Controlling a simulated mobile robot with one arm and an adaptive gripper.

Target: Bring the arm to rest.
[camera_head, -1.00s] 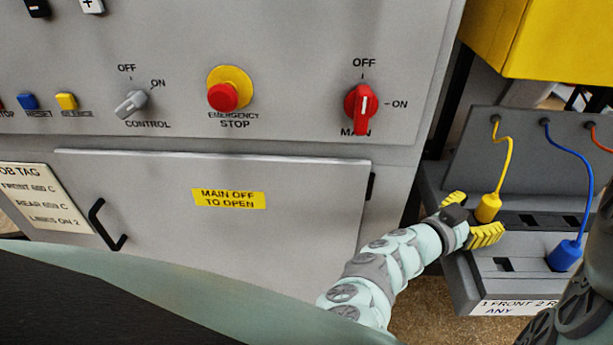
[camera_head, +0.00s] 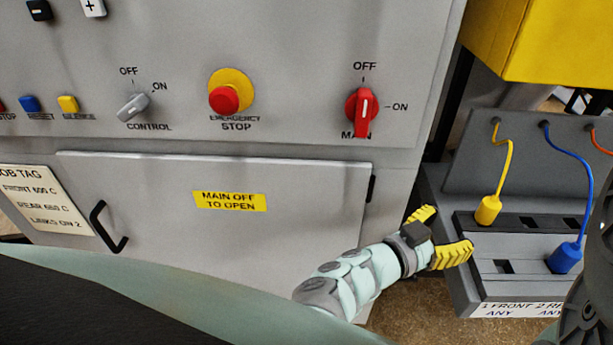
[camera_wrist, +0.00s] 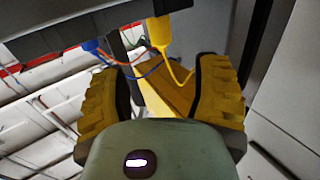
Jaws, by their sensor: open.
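My gripper (camera_head: 438,236) has yellow ridged fingers and is open and empty. In the head view it is at the lower right, in front of the gap between the grey cabinet and the grey socket block (camera_head: 478,295). It is just left of the yellow plug (camera_head: 488,210), apart from it. In the wrist view my gripper's fingers (camera_wrist: 165,95) stand apart. The yellow plug (camera_wrist: 159,32) and the blue plug (camera_wrist: 92,46) show beyond them. My arm comes in from the bottom of the head view.
The grey cabinet has a red main switch (camera_head: 362,105), an emergency stop (camera_head: 224,98), a control knob (camera_head: 133,107) and a closed door (camera_head: 240,245) with a black handle (camera_head: 107,228). The blue plug (camera_head: 565,257) stands in the block. A yellow box (camera_head: 550,40) is above.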

